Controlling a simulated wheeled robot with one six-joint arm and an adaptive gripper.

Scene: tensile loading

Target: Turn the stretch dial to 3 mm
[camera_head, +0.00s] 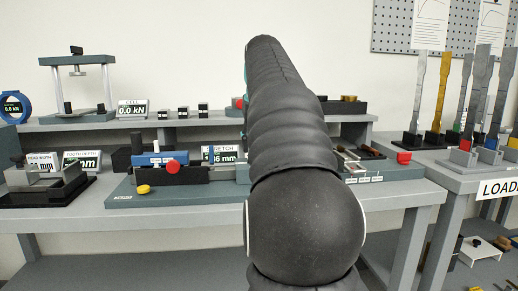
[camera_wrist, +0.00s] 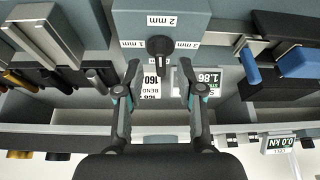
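The stretch dial (camera_wrist: 159,46), a dark knob with a short handle, sits on a grey-blue block (camera_wrist: 195,28) at the top middle of the wrist view. The stretch display (camera_wrist: 203,78) reads about 1.86 and also shows partly in the head view (camera_head: 222,155). My arm hides the dial there.
Another display (camera_wrist: 150,85) stands between my fingers in the wrist view. Blue-topped parts (camera_wrist: 300,62) are at right, grey blocks (camera_wrist: 45,30) at left. In the head view, a red knob (camera_head: 172,167) and yellow knob (camera_head: 143,189) sit left of my arm; upright specimens (camera_head: 441,92) stand right.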

